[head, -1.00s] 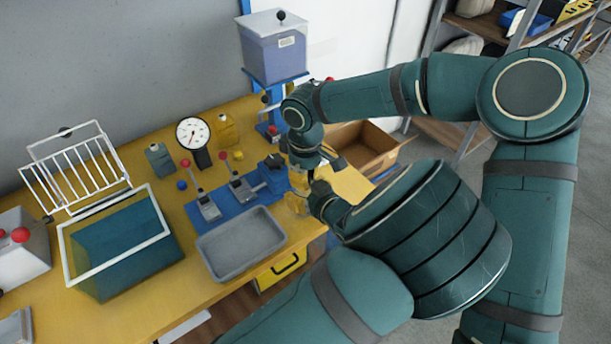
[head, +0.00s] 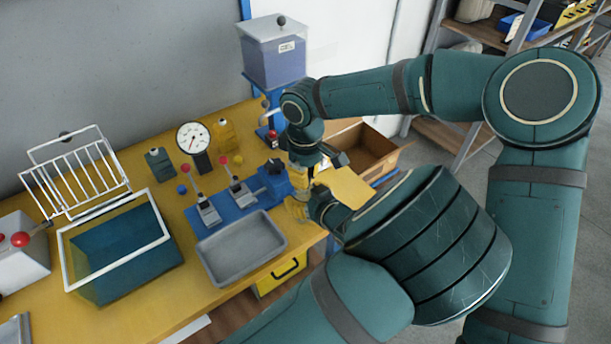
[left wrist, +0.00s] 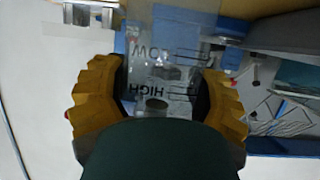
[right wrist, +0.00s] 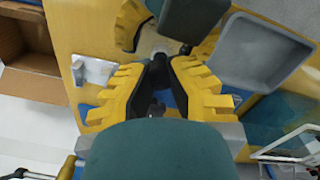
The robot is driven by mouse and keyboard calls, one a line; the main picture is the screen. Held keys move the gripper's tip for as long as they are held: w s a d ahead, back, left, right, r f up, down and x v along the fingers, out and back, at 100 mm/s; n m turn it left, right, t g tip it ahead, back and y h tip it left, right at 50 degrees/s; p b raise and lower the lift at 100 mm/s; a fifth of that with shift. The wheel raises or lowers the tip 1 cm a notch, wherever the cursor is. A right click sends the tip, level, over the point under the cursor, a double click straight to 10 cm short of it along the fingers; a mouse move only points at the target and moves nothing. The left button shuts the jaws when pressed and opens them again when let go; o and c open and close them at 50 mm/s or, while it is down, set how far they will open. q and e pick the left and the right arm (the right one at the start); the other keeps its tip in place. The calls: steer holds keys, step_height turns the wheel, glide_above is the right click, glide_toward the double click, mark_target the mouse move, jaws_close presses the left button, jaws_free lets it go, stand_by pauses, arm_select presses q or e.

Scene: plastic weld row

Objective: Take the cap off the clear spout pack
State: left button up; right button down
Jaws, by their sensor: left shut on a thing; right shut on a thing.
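The clear spout pack (left wrist: 165,75), with printed HIGH and LOW marks, is between the yellow and black fingers of my left gripper (left wrist: 163,92), which is shut on it. In the head view my left gripper (head: 304,207) is low, by the table's front edge. My right gripper (head: 308,165) is just above it, pointing down. In the right wrist view the fingers of my right gripper (right wrist: 160,76) meet closely, with the left gripper's yellow fingers just beyond. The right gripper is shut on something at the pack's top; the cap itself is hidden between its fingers.
A grey tray (head: 211,255) lies left of the grippers, beside a blue fixture (head: 240,205) with red-knobbed levers. A dial gauge (head: 193,137) and small bottles stand behind. An open cardboard box (head: 372,150) is at the right. A blue tank (head: 125,255) stands at the left.

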steer(key=shift+r, duration=2.05)
arm_select(q)
steer(key=o, duration=1.4)
